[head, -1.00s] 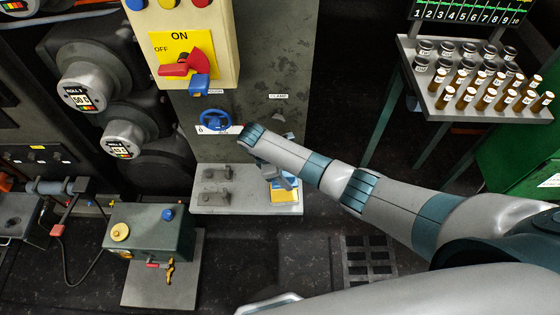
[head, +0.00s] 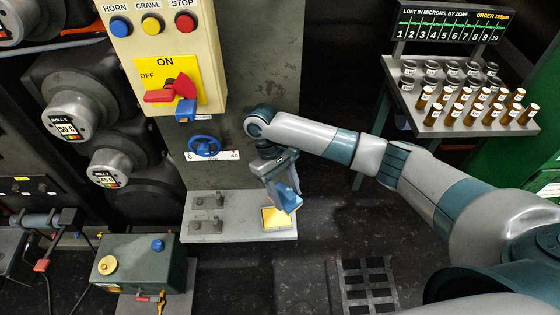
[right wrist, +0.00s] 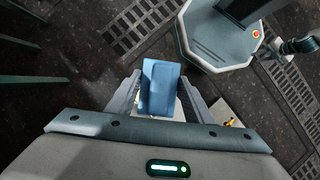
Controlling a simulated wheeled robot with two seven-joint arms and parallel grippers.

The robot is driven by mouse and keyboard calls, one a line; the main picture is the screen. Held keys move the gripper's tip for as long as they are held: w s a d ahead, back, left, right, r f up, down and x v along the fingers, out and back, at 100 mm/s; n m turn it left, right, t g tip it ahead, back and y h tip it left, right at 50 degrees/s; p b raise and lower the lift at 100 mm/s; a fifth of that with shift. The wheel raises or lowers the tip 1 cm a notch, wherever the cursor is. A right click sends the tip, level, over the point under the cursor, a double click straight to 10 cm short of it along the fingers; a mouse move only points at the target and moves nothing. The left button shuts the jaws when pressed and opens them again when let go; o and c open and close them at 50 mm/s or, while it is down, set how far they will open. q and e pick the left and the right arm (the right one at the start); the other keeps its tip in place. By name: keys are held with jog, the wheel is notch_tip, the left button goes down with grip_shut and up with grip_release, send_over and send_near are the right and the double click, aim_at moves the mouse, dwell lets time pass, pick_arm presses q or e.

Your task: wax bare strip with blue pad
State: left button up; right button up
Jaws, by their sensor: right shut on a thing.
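My right gripper (head: 281,186) is shut on the blue pad (head: 291,201) and holds it in the air above the right end of a grey ledge. In the right wrist view the blue pad (right wrist: 160,88) sits between the two fingers. Below the pad, a yellow block or plate (head: 276,218) lies on the ledge, partly hidden by the pad and gripper. I cannot make out a bare strip in either view.
The grey ledge (head: 240,230) also bears two small grey clamps (head: 206,226). A blue handwheel (head: 204,146) and a control box (head: 165,60) are above it. A green-grey box (head: 145,262) stands lower left. A rack of bottles (head: 470,110) stands right. Dark floor lies between.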

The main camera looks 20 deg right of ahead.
jog(key=s+d+r+m+y, duration=0.2)
jog(key=s+r+m, duration=0.3)
jog(key=s, duration=0.5)
jog(key=shift+d+r+b, duration=0.45)
jog(key=shift+r, duration=0.4)
jog(key=shift+a, duration=0.1)
